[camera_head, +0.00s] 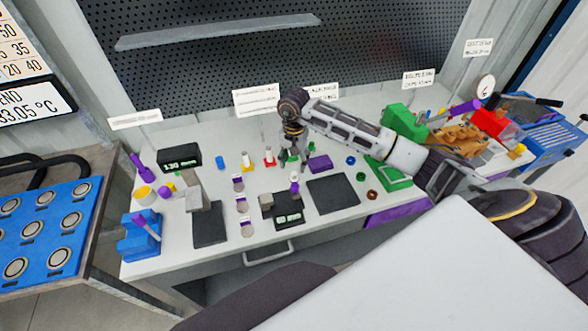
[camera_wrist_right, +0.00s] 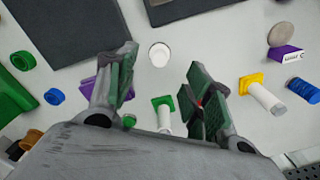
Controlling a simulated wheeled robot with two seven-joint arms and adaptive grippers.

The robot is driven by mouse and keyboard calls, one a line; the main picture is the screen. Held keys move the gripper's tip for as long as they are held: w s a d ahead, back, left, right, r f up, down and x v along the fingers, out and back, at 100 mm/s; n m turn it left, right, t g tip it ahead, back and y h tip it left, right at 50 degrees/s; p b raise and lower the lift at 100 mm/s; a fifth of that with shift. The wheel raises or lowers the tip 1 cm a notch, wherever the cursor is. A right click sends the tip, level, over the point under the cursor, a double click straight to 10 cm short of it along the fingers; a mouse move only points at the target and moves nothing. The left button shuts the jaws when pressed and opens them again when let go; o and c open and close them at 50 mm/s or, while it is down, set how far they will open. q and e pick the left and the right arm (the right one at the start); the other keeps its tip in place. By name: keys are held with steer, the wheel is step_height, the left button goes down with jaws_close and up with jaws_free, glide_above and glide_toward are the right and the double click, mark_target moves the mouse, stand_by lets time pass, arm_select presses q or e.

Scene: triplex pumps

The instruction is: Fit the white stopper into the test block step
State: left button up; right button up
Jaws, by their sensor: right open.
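My right gripper (camera_head: 290,156) is over the back middle of the bench, fingers down. In the right wrist view its two fingers (camera_wrist_right: 164,80) are apart with nothing held between them. A small white round piece, which looks like the white stopper (camera_wrist_right: 159,54), shows just beyond the fingertips, between their lines. In the head view it seems to be the small white-topped piece (camera_head: 294,176) in front of the gripper. A grey stepped block (camera_head: 285,206) stands nearer the front; I cannot tell for sure that it is the test block. My left gripper is out of view.
Dark mats (camera_head: 333,194) and a digital readout (camera_head: 289,217) lie in front. A perforated panel (camera_head: 270,50) rises behind.

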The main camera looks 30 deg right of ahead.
mark_target(294, 173)
steer(key=shift+r+b, duration=0.35)
steer(key=shift+r, duration=2.05)
